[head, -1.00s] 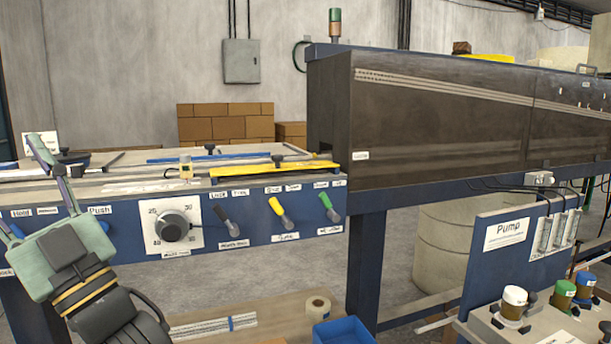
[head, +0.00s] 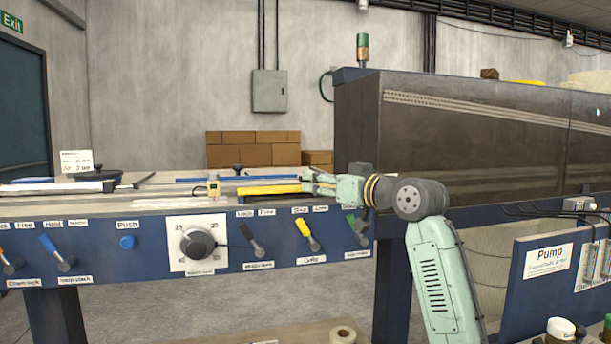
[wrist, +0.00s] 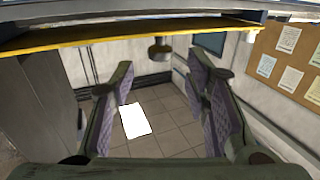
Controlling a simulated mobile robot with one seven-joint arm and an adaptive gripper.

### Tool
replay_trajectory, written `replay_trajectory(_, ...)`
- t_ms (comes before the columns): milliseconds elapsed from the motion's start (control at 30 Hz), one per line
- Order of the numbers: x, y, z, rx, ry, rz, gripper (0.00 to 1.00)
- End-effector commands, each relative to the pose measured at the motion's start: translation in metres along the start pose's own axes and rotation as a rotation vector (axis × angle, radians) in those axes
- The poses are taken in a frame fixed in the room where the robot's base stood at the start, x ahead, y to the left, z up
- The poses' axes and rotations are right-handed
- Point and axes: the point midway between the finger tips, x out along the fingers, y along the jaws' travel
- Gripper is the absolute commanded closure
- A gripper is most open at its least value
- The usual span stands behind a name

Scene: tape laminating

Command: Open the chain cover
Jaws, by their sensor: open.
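A long yellow strip (head: 268,190) lies along the front of the bench top. I take it for the chain cover. In the wrist view its yellow edge (wrist: 120,40) runs across the top, with a dark round knob (wrist: 160,50) hanging from it in the picture. My gripper (head: 306,182) is at the right part of the strip in the head view and hides the rest of it. In the wrist view my gripper (wrist: 163,85) is open. The knob appears in line with the gap between its fingers. Nothing is held, and contact cannot be told.
A front panel (head: 110,265) with levers, a dial (head: 197,243) and a blue push button (head: 127,242) is below the bench top. A large dark machine housing (head: 470,135) stands to the right, close behind my arm. Free air lies above the bench top.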

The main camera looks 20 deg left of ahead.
Motion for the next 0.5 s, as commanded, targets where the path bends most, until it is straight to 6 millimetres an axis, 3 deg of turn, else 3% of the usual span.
replay_trajectory(233, 0.045, -0.001, -0.003, -0.001, 0.000, -0.001, 0.57)
replay_trajectory(500, 0.065, 0.000, -0.001, -0.001, 0.001, 0.000, 0.57)
